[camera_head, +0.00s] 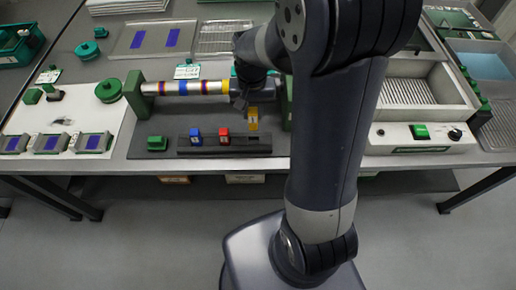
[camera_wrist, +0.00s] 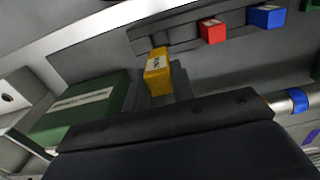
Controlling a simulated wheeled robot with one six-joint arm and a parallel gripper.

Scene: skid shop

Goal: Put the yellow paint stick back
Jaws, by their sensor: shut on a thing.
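The yellow paint stick (camera_head: 252,120) is upright below my gripper (camera_head: 250,106), which is shut on it. It appears to hang just behind the right end of the dark rack (camera_head: 212,151); I cannot tell whether its lower end touches anything. The wrist view shows the yellow paint stick (camera_wrist: 158,76) beyond the dark gripper body, which hides most of the jaws. A blue stick (camera_head: 195,136) and a red stick (camera_head: 224,135) stand in the rack, left of the yellow one. The red stick (camera_wrist: 212,31) and blue stick (camera_wrist: 266,16) also show in the wrist view.
A banded metal cylinder (camera_head: 185,88) lies between green supports just behind the rack. A small green block (camera_head: 157,143) sits left of the rack. A grey machine with a ribbed basin (camera_head: 420,92) stands at right. The bench's front edge is close to the rack.

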